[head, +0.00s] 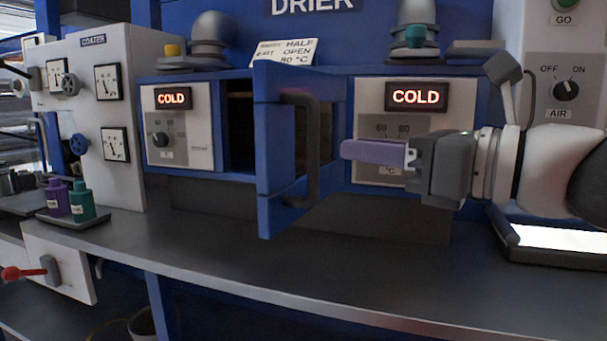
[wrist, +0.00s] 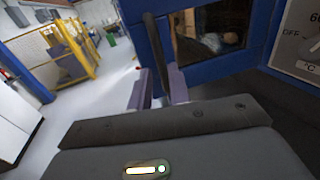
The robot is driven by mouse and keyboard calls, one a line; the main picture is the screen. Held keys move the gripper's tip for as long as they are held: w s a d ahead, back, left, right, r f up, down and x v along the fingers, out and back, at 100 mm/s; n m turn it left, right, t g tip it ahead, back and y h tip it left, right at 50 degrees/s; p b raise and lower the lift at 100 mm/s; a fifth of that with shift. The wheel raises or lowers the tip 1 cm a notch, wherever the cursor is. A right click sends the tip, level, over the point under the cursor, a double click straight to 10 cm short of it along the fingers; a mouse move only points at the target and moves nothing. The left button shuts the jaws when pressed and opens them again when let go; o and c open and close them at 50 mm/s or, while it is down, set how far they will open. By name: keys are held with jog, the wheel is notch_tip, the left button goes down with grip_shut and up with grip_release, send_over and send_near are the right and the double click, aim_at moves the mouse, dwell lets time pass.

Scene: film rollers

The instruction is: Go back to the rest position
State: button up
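My gripper (head: 345,149) has purple fingers and points left in the head view, in front of the right-hand drier panel. The wrist view shows its two fingers (wrist: 158,90) apart, with a gap between them. The blue drier door (head: 277,215) stands swung open towards the camera. Its dark upright handle (head: 314,150) is just left of my fingertips in the head view. In the wrist view the dark handle (wrist: 154,45) shows beyond and between the fingers. I see no hold on it; whether they touch is hard to tell.
Two lit COLD displays (head: 174,98) (head: 417,96) are on the drier front. The grey bench top (head: 300,270) is clear below my arm. Purple and teal bottles (head: 57,198) (head: 81,201) stand on a tray at left. A bright panel (head: 560,237) lies at right.

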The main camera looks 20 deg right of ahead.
jog(key=a+f+n+g+h, duration=0.25)
jog(key=f+n, duration=0.35)
jog(key=f, duration=0.5)
jog(key=a+f+n+g+h, duration=0.25)
jog(key=f+n, duration=0.45)
jog(key=f, duration=0.4)
jog(key=s+d+f+n+g+h, duration=0.1)
jog(key=s+f+n+g+h, duration=0.1)
jog(key=f+n, duration=0.5)
jog(key=s+d+f+n+g+h, duration=0.1)
jog(key=s+f+n+h, duration=0.1)
jog(key=f+n, duration=0.6)
jog(key=shift+d+f+n+g+h, duration=0.3)
jog(key=shift+f+g+h, duration=0.15)
jog(key=shift+h, duration=0.45)
